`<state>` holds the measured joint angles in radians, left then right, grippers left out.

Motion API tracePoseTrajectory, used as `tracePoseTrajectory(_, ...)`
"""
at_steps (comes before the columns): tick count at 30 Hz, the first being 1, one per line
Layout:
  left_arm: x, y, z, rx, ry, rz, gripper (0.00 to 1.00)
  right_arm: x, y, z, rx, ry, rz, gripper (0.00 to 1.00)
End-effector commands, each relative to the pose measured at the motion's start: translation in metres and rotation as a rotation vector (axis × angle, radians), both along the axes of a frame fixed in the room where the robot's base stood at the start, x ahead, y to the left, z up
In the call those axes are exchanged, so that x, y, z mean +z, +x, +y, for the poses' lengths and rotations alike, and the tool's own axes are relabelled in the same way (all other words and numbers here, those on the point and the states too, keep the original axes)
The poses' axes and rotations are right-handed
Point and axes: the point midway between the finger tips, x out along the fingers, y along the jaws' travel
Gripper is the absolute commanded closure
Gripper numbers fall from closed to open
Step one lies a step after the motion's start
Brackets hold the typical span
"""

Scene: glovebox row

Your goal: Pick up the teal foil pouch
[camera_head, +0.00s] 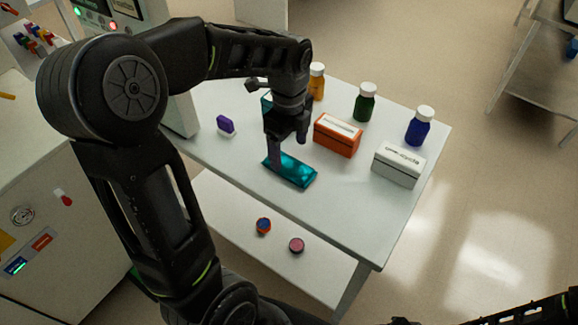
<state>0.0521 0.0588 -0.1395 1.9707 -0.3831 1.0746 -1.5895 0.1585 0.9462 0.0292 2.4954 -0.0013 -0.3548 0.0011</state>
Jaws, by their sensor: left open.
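The teal foil pouch (296,173) lies flat on the white table (335,210), near its front left part. My left gripper (287,154) points down over the pouch's left end, with its fingers open. One finger reaches down at the pouch's left end; I cannot tell whether it touches. The other finger is partly hidden by the gripper body. At the bottom right, a dark part of my right arm shows, but its gripper's fingers cannot be made out.
An orange box (337,136) stands just right of the gripper, with a white box (398,166) further right. Amber (316,84), green (364,103) and blue (420,127) bottles stand behind. A purple item (226,126) lies left. The tabletop in front of the pouch is clear.

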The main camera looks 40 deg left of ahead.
Motion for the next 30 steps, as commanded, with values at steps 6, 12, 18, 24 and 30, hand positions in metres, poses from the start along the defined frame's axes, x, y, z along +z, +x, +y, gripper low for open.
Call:
tracePoseTrajectory(6,-0.025,-0.002,-0.001,-0.001,-0.001,0.006,0.2,0.007,0.0,0.0,0.0,0.0,0.0,0.64)
tracePoseTrajectory(12,-0.049,-0.002,-0.001,0.0,0.0,0.003,0.2,0.008,0.0,0.0,0.0,0.0,0.001,0.64)
tracePoseTrajectory(18,-0.051,-0.001,-0.001,0.0,0.0,0.0,0.2,0.007,0.0,0.0,0.0,0.0,0.001,0.64)
tracePoseTrajectory(24,-0.051,-0.001,-0.001,0.0,0.0,0.001,0.2,0.007,0.0,0.0,0.0,0.0,0.001,0.64)
tracePoseTrajectory(30,-0.05,-0.001,-0.001,0.0,0.0,0.001,0.2,0.007,0.0,0.0,0.0,0.0,0.001,0.64)
